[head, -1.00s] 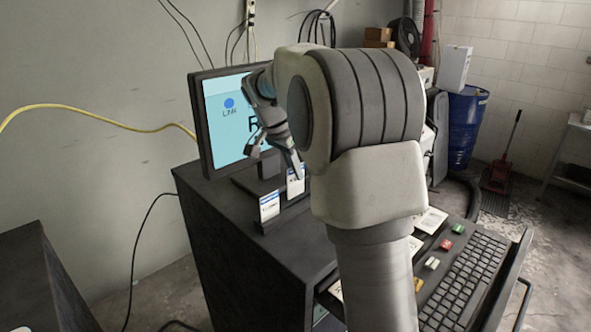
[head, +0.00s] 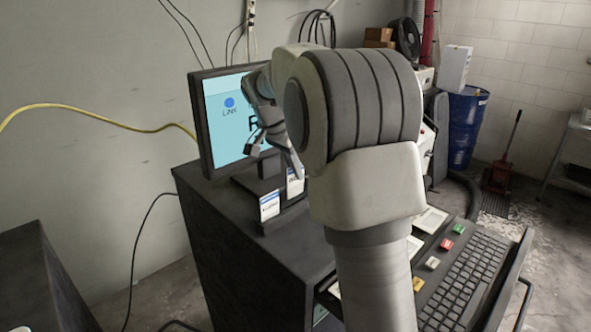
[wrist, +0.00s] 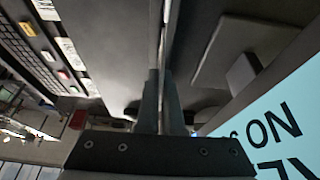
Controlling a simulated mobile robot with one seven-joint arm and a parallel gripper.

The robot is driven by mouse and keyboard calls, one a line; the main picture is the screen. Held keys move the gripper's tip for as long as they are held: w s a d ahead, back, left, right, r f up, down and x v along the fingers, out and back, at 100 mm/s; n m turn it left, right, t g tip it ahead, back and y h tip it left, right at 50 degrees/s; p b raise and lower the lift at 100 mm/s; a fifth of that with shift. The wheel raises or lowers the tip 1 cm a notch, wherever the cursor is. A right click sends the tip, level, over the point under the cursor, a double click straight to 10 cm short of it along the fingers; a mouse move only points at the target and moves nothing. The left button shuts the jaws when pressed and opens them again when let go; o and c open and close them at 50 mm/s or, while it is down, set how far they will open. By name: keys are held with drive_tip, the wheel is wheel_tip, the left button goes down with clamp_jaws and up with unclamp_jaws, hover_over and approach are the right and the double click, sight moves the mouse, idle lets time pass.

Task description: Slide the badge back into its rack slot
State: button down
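A white badge with a blue top band (head: 295,183) stands upright at the black rack (head: 280,222) in front of the monitor. My gripper (head: 294,168) is at the top of this badge, its fingers pointing down. In the wrist view my gripper (wrist: 161,100) is closed on a thin plate seen edge-on, which looks like the badge (wrist: 168,40). A second white and blue badge (head: 269,206) stands in the rack to the left and nearer. I cannot tell whether the held badge's lower edge is inside a slot.
The monitor (head: 222,125) stands close behind the rack. The keyboard (head: 465,280) and several coloured buttons (head: 445,244) lie to the right on a pull-out tray. The cabinet top (head: 245,245) in front of the rack is clear.

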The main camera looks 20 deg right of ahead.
sight(296, 184)
drive_tip(key=shift+f+b, duration=1.75)
drive_tip(key=shift+f, duration=0.4)
idle(0.6)
drive_tip(key=c, duration=1)
unclamp_jaws()
drive_tip(key=shift+r, duration=0.1)
drive_tip(key=p+v, duration=0.1)
drive_tip(key=v, duration=1.6)
drive_tip(key=shift+r, duration=0.2)
